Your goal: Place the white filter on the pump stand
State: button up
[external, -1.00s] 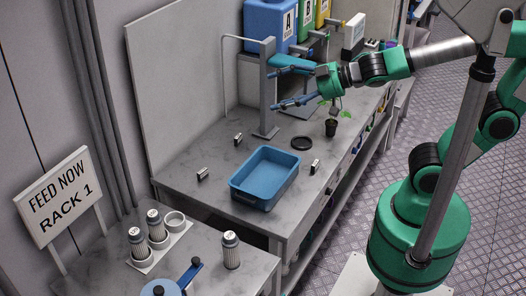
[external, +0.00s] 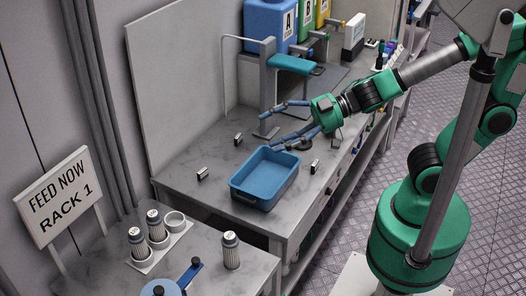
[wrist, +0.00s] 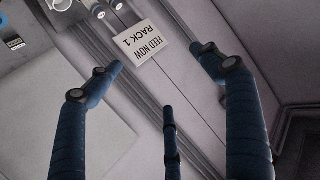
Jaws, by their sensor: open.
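Two white ribbed filters with dark bands near their tops, a left one (external: 137,243) and a right one (external: 155,226), stand upright in a white holder (external: 146,265). The holder's third, rear cup (external: 174,220) looks empty. A third white filter (external: 231,252) stands alone on the front bench. I cannot tell for sure which object is the pump stand. My gripper (external: 271,130) is open and empty above the long bench, behind the blue tray and well away from the filters. Its spread blue fingers also show in the wrist view (wrist: 163,82).
A blue tray (external: 240,190) sits on the long bench, with small black-and-white blocks nearby. A grey post (external: 267,90) with a blue arm stands behind my gripper. A "FEED NOW RACK 1" sign (external: 57,194) and a blue disc with a lever (external: 184,276) are at front left.

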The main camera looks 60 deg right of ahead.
send_near(234, 242)
jog(key=d+f, duration=0.1)
jog(key=d, duration=0.2)
jog(key=d+f, duration=0.1)
jog(key=d, duration=0.1)
jog(key=shift+s+d+f, duration=0.1)
jog(key=shift+s+f, duration=0.2)
jog(key=shift+f, duration=0.05)
jog(key=b+x, duration=0.1)
jog(key=x, duration=0.7)
jog(key=shift+w, duration=0.2)
jog(key=shift+a+f, duration=0.2)
jog(key=shift+a, duration=0.1)
jog(key=shift+b+x, duration=0.7)
jog(key=shift+x, duration=1.8)
jog(key=c, duration=1.4)
jog(key=shift+r, duration=0.1)
